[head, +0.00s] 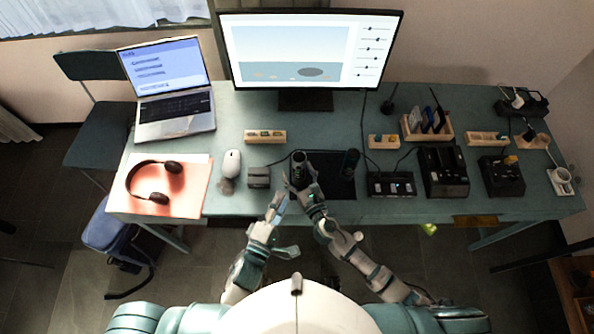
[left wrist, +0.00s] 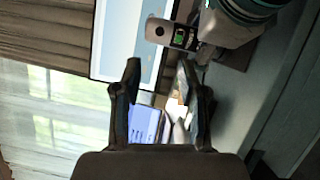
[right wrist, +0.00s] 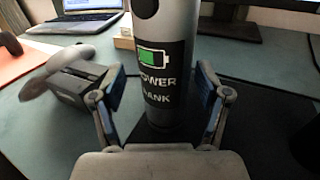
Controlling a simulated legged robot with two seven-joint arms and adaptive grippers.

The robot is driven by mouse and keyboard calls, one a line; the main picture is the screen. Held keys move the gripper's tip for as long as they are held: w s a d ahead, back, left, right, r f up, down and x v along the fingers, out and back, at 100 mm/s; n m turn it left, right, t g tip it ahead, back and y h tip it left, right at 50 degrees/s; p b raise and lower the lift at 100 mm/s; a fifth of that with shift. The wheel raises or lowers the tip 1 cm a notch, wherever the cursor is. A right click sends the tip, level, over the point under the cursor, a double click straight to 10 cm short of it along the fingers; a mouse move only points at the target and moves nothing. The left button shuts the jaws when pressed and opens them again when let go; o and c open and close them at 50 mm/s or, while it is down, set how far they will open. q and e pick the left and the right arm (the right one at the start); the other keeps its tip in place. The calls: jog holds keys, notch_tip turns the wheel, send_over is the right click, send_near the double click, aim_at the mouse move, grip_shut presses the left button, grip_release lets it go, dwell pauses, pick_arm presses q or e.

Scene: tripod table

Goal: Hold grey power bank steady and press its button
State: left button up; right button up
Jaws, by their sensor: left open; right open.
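The grey power bank (head: 299,167) is a cylinder standing upright at the left end of the dark mat. Its label, with a green battery symbol, faces me in the right wrist view (right wrist: 162,100) and also shows in the left wrist view (left wrist: 180,36). My right gripper (head: 300,178) is open, with one finger on either side of the power bank; gaps show beside it in the right wrist view. My left gripper (head: 287,226) is open and empty, lower and nearer to me, in front of the table edge.
A dark mat (head: 328,185) lies under the power bank, with a black cylinder (head: 349,164) to the right. Chargers (head: 391,186) stand farther right. The monitor (head: 308,52) is behind.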

jog(key=shift+w+d, duration=0.1)
jog(key=shift+d, duration=0.4)
jog(key=shift+c, duration=0.7)
pick_arm(q)
jog(key=shift+d, duration=0.25)
pick_arm(e)
jog(key=shift+a, duration=0.3)
jog(key=c, duration=1.2)
pick_arm(q)
jog(key=shift+a, duration=0.1)
jog(key=shift+c, duration=0.4)
pick_arm(e)
jog(key=shift+a, duration=0.1)
grip_shut()
pick_arm(q)
grip_shut()
jog(key=shift+d, duration=0.3)
pick_arm(e)
jog(key=shift+d, duration=0.3)
pick_arm(q)
jog(key=shift+a, duration=0.15)
pick_arm(e)
jog(key=shift+a, duration=0.15)
